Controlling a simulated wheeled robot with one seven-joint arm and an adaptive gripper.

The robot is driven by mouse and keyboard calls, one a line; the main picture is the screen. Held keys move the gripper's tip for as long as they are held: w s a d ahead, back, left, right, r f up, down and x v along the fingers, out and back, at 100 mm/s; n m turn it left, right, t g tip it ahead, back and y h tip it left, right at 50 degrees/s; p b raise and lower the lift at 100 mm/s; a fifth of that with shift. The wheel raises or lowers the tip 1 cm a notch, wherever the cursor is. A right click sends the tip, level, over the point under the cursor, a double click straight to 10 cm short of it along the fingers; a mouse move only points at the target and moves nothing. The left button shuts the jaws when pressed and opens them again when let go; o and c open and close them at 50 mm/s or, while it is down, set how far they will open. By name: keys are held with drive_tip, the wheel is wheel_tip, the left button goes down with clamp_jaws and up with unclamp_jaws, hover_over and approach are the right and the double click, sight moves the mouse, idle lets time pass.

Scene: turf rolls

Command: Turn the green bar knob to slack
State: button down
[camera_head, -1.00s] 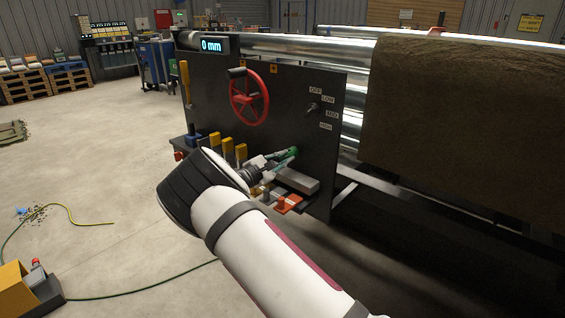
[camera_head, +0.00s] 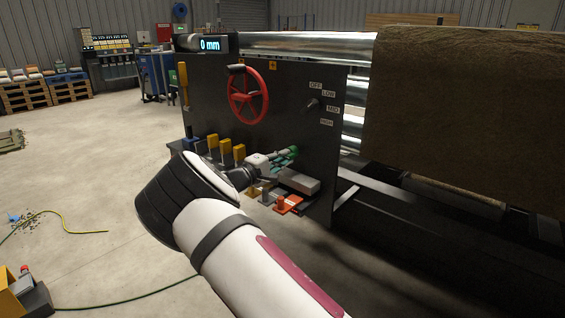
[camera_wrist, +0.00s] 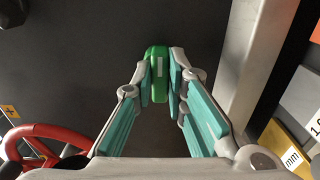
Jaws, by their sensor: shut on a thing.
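The green bar knob (camera_wrist: 159,88) stands out from the dark panel (camera_wrist: 85,45) in the wrist view, with a pale stripe along its face. My gripper (camera_wrist: 161,80) has its two teal-padded fingers closed on the knob, one on each side. In the head view my gripper (camera_head: 284,156) reaches the lower right part of the panel, where the fingers mostly hide the knob. I cannot read any slack label near it.
A red handwheel (camera_head: 248,95) is on the panel above my gripper. A grey block (camera_head: 298,181) and orange piece (camera_head: 288,204) lie just below. The turf roll (camera_head: 465,100) is at the right.

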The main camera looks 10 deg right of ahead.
drive_tip(key=shift+f, duration=0.1)
idle(0.4)
drive_tip(key=c, duration=1.6)
unclamp_jaws()
drive_tip(key=shift+a, duration=0.1)
drive_tip(key=v, duration=1.2)
